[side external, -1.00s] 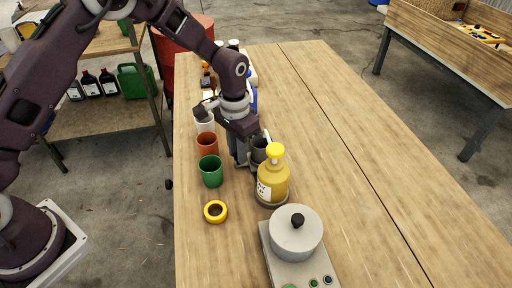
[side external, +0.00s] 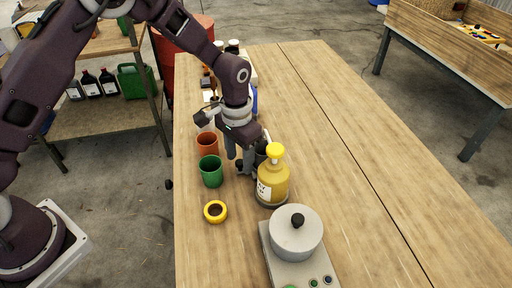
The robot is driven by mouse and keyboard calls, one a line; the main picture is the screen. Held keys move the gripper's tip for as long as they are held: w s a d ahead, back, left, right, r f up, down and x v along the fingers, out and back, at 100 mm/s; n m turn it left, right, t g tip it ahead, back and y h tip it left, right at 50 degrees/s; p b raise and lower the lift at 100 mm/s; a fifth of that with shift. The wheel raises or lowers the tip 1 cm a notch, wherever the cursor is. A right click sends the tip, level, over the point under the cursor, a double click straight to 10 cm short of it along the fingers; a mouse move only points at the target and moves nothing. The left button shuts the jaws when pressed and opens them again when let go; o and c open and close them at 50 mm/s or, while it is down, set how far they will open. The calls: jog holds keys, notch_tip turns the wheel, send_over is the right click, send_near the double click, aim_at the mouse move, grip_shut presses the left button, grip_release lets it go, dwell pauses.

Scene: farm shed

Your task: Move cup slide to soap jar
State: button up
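The soap jar (side external: 272,182) is a yellow bottle with a yellow top and a pale label, standing upright on a dark round base mid-table.
A yellow ring (side external: 215,211) lies in front of the green cup. A pot (side external: 295,233) sits on a hot plate (side external: 279,268) in front of the soap jar. Bottles and a blue item crowd the far left end. The table's right side is clear.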

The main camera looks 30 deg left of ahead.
jog(key=o, duration=0.8)
jog(key=shift+r, duration=0.1)
notch_tip(320, 180, up, 7)
jog(key=shift+f, duration=0.1)
jog(key=shift+r, duration=0.55)
